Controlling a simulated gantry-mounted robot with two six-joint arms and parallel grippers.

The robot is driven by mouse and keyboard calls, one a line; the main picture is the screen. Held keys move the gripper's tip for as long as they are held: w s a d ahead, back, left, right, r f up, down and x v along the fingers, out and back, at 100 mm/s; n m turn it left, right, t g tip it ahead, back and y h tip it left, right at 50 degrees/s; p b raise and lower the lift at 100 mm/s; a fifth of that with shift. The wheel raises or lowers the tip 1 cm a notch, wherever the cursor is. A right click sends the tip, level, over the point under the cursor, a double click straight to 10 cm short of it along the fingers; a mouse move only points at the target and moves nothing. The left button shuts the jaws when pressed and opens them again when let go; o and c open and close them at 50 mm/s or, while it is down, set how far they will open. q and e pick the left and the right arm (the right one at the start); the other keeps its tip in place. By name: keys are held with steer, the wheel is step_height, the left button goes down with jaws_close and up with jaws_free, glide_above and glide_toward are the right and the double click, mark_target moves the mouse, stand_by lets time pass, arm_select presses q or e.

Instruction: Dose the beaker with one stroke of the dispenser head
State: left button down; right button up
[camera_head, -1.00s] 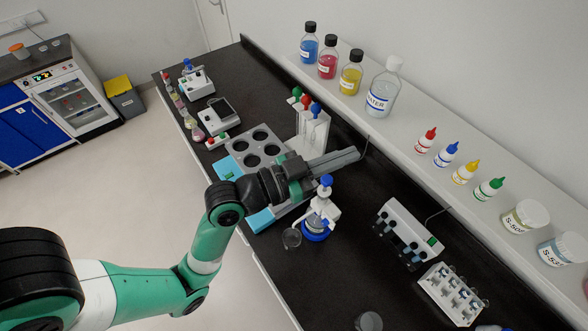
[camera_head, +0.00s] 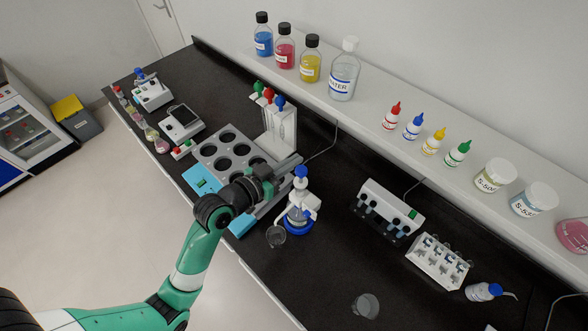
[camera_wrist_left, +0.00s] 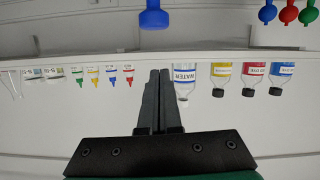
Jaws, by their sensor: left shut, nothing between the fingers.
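The dispenser is a bottle (camera_head: 298,214) with a blue-topped head (camera_head: 301,171) and a white collar, standing upright in a blue ring on the black bench. A small clear beaker (camera_head: 276,237) stands close beside it, at its lower left. My left gripper (camera_head: 297,159) is shut and empty, its fingertips close to the blue head. I cannot tell whether they touch it. In the left wrist view, which is upside down, the shut fingers (camera_wrist_left: 161,72) point toward the shelf. The blue head (camera_wrist_left: 153,16) shows at the top, apart from them in the picture. My right gripper is not in view.
A grey block with round holes (camera_head: 228,147) and a pipette stand (camera_head: 281,133) lie behind my left arm. A white tube device (camera_head: 390,212), a vial rack (camera_head: 438,260) and another glass beaker (camera_head: 366,305) stand to the right. The shelf (camera_head: 375,145) carries bottles.

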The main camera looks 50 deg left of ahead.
arm_select(q)
steer(key=shift+w+d+f, duration=0.1)
steer(key=shift+w+f, duration=0.05)
steer(key=shift+f, duration=0.9)
steer(key=shift+w+f, duration=0.1)
steer(key=shift+f, duration=0.95)
step_height(320, 180, down, 4)
steer(key=b, duration=0.3)
steer(key=shift+b, duration=0.3)
